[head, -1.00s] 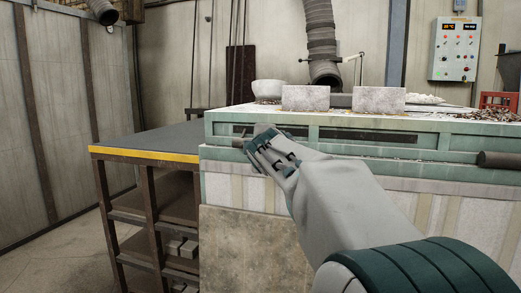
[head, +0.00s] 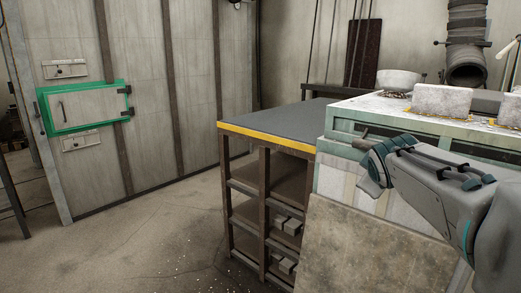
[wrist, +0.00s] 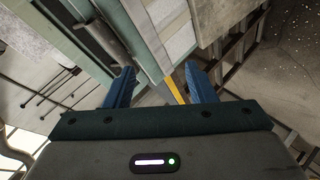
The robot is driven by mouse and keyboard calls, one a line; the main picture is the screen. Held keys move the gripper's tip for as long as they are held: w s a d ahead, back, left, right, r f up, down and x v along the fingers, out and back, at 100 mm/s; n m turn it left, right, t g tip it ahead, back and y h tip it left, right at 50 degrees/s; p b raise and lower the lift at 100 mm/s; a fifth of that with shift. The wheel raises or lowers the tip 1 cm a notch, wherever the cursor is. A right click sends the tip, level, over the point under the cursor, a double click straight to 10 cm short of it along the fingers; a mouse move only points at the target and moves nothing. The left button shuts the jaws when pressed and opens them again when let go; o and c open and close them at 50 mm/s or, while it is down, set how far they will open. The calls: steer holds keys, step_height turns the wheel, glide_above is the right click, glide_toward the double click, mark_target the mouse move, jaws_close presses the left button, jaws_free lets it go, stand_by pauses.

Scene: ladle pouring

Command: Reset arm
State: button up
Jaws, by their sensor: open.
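My gripper (head: 368,180) is at the right of the head view, in front of the left end of the pale green-edged workbench (head: 440,108). In the wrist view my gripper (wrist: 158,88) shows two blue fingers spread apart with nothing between them. No ladle shows in any view. My arm reaches in from the right edge of the head view.
A dark-topped table with a yellow edge (head: 265,137) and open shelves stands left of the workbench. A white bowl (head: 398,80) and grey blocks (head: 444,103) stand on the workbench. A green-framed hatch (head: 88,107) is in the left wall. The floor (head: 150,235) at left is clear.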

steer(key=s+a+m+g+y+p, duration=0.2)
steer(key=s+a+m+g+p, duration=0.2)
steer(key=s+p, duration=0.5)
steer(key=s+a+m+g+y+p, duration=0.2)
steer(key=s+a+m+g+p, duration=0.2)
steer(key=s+a+p, duration=0.4)
steer(key=s+p, duration=0.1)
steer(key=s, duration=0.5)
steer(key=shift+s+f+g, duration=0.25)
steer(key=shift+f+g, duration=0.05)
steer(key=shift+f, duration=0.05)
